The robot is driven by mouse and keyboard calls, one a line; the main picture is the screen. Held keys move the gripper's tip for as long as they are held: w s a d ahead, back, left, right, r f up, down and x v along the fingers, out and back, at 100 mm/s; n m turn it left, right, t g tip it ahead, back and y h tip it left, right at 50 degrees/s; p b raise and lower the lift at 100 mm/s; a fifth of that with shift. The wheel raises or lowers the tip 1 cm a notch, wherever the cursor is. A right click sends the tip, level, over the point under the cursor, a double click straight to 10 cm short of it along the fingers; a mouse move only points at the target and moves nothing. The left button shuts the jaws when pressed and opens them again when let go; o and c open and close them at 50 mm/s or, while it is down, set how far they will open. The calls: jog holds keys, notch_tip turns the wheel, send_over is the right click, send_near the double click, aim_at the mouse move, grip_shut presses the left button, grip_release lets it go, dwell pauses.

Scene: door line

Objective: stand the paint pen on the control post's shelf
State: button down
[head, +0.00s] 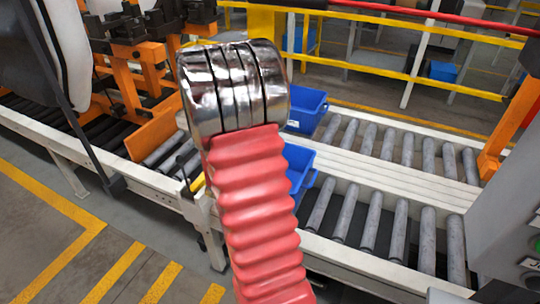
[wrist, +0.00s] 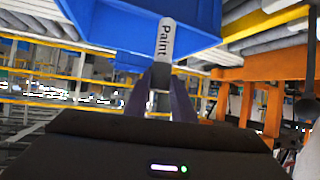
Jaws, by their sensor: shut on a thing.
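The paint pen (wrist: 164,40) is a pale cylinder with "Paint" in dark letters, seen in the wrist view at the top middle. My gripper (wrist: 161,76) is shut on its lower part, with one dark finger on each side. The pen stands out beyond the fingertips, in front of a blue bin. In the head view my red ribbed arm and silver joint fill the middle, and the gripper and pen are hidden. A grey box (head: 512,195) with a green button at the right edge looks like the control post. I cannot make out its shelf.
A roller conveyor (head: 375,215) with white rails runs across the head view. Blue bins (head: 306,108) sit on it behind my arm; one also shows in the wrist view (wrist: 105,18). Orange machinery (head: 125,85) stands at left. Yellow rails (head: 430,82) are behind. The striped floor at lower left is clear.

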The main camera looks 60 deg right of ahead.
jog(key=w+a+n+t+y, duration=0.2)
jog(key=w+a, duration=0.5)
jog(key=a, duration=0.6)
jog(key=w+a+f+n+t+y, duration=0.1)
jog(key=w+a+n+y, duration=0.4)
jog(key=a, duration=0.9)
jog(key=w+a+f+n+t+y, duration=0.1)
jog(key=w+a+n+t+y, duration=0.2)
jog(key=w+a, duration=0.7)
jog(key=a+n+y, duration=0.1)
jog(key=a+n, duration=0.1)
jog(key=a, duration=0.2)
jog(key=shift+a+f+n+t, duration=0.2)
jog(key=shift+a+n+t, duration=0.1)
jog(key=shift+t, duration=0.1)
jog(key=shift+d, duration=0.1)
